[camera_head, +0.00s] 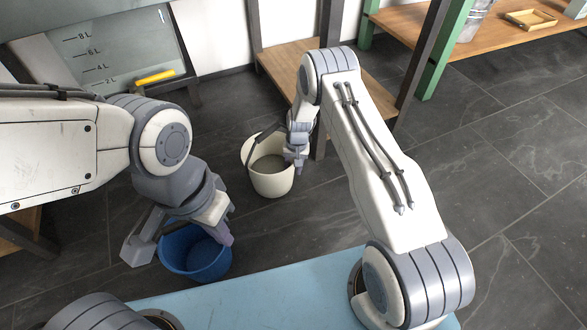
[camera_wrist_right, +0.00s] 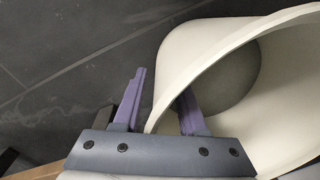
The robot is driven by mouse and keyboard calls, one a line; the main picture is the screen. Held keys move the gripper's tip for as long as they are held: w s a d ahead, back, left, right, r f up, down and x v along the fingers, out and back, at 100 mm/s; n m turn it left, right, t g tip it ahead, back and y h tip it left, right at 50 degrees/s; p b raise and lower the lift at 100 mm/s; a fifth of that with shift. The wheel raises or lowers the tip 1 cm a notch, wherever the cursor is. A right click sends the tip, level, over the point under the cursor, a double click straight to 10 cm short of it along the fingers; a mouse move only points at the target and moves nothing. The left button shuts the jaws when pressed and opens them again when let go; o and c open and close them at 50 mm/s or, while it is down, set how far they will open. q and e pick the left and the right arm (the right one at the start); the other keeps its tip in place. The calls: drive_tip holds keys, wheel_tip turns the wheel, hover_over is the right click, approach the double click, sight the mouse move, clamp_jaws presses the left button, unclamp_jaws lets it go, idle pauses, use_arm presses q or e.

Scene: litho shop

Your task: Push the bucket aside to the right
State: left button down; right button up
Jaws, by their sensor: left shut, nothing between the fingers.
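A cream bucket (camera_head: 268,184) stands upright on the dark tiled floor, beside the wooden shelf unit. My right gripper (camera_head: 296,163) is at its right rim. In the right wrist view the gripper (camera_wrist_right: 163,105) has its fingers apart, with the bucket's (camera_wrist_right: 184,52) wall between them: one finger outside, one inside. I cannot tell whether they touch it. A blue bucket (camera_head: 198,262) stands nearer, by the light blue surface.
The light blue surface (camera_head: 270,298) lies in front. A wooden shelf unit (camera_head: 288,60) stands behind the cream bucket, and a green-legged shelf (camera_head: 405,20) is at the back right. A grey tank (camera_head: 95,50) with litre marks is at the left. Floor on the right is clear.

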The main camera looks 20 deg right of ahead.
drive_tip(key=r+p, duration=0.2)
drive_tip(key=r, duration=0.1)
drive_tip(key=r+p, duration=0.2)
drive_tip(key=r, duration=0.2)
drive_tip(key=d+r+p, duration=0.1)
drive_tip(key=r+p, duration=0.1)
drive_tip(key=r, duration=0.1)
drive_tip(key=shift+s+r+p, duration=0.2)
drive_tip(key=shift+p, duration=0.1)
drive_tip(key=f+b, duration=0.2)
drive_tip(key=f, duration=0.1)
drive_tip(key=f+b, duration=0.2)
drive_tip(key=f, duration=0.2)
drive_tip(key=a+f+b, duration=0.1)
drive_tip(key=f+b, duration=0.1)
drive_tip(key=f, duration=0.1)
drive_tip(key=shift+w+f+b, duration=0.1)
drive_tip(key=shift+f+b, duration=0.15)
drive_tip(key=shift+b, duration=0.05)
